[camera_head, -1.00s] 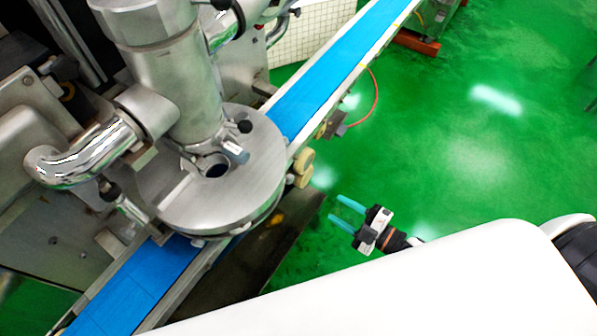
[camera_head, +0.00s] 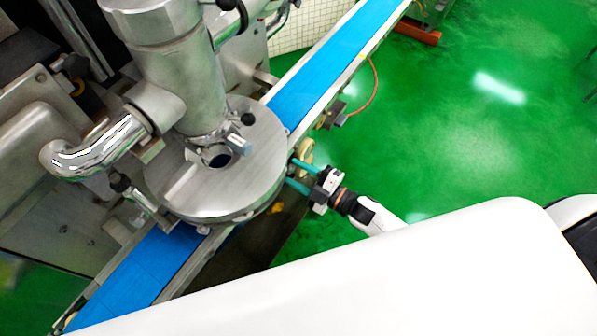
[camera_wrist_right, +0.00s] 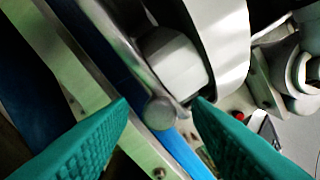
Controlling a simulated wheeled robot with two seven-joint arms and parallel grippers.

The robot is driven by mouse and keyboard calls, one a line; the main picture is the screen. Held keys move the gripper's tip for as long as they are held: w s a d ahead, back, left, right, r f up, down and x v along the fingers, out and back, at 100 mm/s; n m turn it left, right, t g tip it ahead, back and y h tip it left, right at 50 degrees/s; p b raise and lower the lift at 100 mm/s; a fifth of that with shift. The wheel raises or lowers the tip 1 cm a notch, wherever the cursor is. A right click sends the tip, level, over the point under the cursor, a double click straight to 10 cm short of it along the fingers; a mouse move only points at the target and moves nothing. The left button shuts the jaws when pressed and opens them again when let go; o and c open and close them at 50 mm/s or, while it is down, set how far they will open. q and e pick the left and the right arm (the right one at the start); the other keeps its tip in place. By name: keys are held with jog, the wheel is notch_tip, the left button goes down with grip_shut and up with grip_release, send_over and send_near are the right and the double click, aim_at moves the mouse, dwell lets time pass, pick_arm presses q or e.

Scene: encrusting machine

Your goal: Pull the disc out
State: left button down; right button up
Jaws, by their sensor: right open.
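The round metal disc (camera_head: 255,180) sits level on the machine, above the blue belt and around the foot of the upright metal cylinder. My right gripper (camera_head: 291,174) is open beside the right edge of the disc, with its teal fingers pointing at the machine. In the right wrist view, the two teal fingers (camera_wrist_right: 160,112) stand apart. A rounded metal knob (camera_wrist_right: 159,112) and a pale block (camera_wrist_right: 172,62) show beyond the gap between them. I cannot tell whether the fingers touch anything. My left gripper is not in view.
The blue conveyor belt (camera_head: 318,85) runs diagonally under the disc, with a metal side rail. A bent chrome pipe (camera_head: 95,150) and the tall metal cylinder (camera_head: 180,85) stand at the left. The green floor (camera_head: 450,140) at the right is clear.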

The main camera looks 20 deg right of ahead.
grip_shut()
jog(key=shift+s, duration=0.1)
jog(key=shift+s+d+f, duration=0.1)
jog(key=shift+s+d, duration=0.35)
jog(key=p+v, duration=0.1)
jog(key=v, duration=2)
jog(key=shift+s+d, duration=0.25)
jog(key=shift+s, duration=0.05)
